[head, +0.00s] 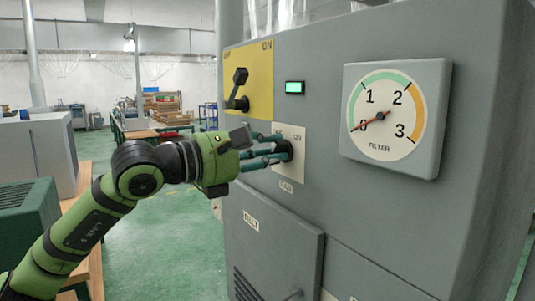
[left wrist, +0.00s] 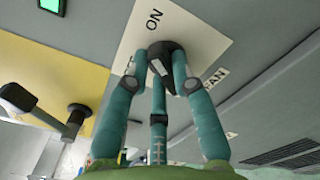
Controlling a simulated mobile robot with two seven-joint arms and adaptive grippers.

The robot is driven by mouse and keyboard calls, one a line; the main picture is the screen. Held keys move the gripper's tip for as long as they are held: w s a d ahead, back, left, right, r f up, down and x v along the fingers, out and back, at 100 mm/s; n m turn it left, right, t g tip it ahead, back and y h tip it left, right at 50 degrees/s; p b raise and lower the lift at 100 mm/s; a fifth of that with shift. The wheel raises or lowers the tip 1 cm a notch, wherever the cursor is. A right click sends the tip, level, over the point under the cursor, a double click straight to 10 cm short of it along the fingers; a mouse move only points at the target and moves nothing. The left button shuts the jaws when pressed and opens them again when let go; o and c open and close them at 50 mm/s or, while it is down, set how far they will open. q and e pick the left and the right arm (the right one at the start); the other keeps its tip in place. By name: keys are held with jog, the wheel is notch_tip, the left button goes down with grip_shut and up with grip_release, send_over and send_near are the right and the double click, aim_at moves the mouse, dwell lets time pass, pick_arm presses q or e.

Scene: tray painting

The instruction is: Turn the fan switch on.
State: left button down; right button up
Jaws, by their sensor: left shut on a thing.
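The fan switch is a dark round knob (head: 285,150) on a cream plate (head: 297,170) on the grey machine's front, with a FAN label below it. My left gripper (head: 278,154) reaches it from the left, and its teal fingers are closed around the knob. In the left wrist view the fingers (left wrist: 161,62) sit on the dark knob (left wrist: 178,58), with the ON mark of the plate (left wrist: 203,38) close by. A pale mark shows on the knob between the fingers, but I cannot tell its exact setting. My right gripper is not in view.
A yellow panel (head: 262,75) with a black lever (head: 239,92) is above left of the knob. A lit green indicator (head: 295,87) and a FILTER gauge (head: 385,110), needle near 0, are to the right.

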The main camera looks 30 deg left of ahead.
pick_arm(q)
jog(key=shift+m, duration=1)
jog(key=c, duration=1)
grip_release()
jog(key=shift+d, duration=0.1)
jog(key=shift+c, duration=0.2)
jog(key=shift+s, duration=0.15)
jog(key=shift+v, duration=0.85)
jog(key=v, duration=1)
jog(key=shift+f, duration=0.1)
